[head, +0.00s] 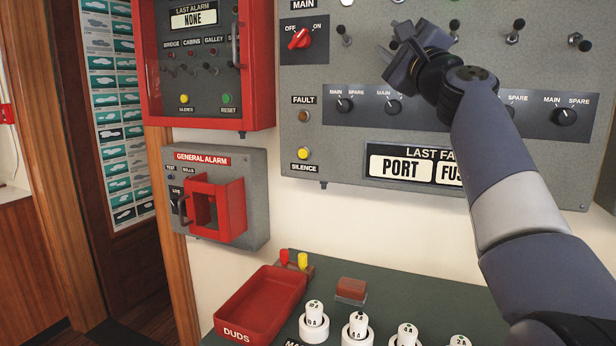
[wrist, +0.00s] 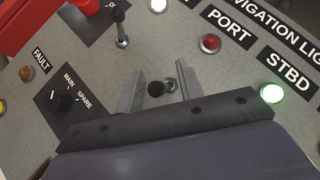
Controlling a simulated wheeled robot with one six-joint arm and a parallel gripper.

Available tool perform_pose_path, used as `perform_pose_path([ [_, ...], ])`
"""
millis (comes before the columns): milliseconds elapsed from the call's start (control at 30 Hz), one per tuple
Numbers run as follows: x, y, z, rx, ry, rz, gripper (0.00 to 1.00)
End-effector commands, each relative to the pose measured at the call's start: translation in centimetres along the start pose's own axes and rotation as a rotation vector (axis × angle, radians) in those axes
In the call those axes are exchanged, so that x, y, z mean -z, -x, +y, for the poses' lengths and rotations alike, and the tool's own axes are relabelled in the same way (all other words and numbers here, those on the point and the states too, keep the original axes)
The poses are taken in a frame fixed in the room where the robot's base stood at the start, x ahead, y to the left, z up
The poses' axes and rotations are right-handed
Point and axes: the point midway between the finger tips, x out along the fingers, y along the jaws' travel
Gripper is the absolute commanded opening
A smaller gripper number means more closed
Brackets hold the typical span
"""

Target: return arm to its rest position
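My gripper (head: 398,52) is raised in front of the grey switch panel (head: 250,95) at the upper right of the head view. In the wrist view its two grey fingers (wrist: 160,80) stand apart, with clear space on both sides of a black-knobbed toggle switch (wrist: 156,89) that shows between them. I cannot tell how far the fingertips are from that toggle. My arm reaches up from the lower right and hides part of the panel and its label.
A red alarm box (head: 205,115) and the general alarm box (head: 255,200) are on the wall to the left. Below is a dark green counter (head: 400,285) with a red DUDS tray (head: 232,318), a brown-red block (head: 351,289) and several white fuse holders (head: 314,318). Other toggles protrude from the panel.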

Motion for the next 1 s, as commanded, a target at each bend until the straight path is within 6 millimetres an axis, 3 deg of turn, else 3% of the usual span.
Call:
perform_pose_path([
  [1000,-0.53,-0.48,-1.12,-0.139,-0.131,0.127,0.36],
])
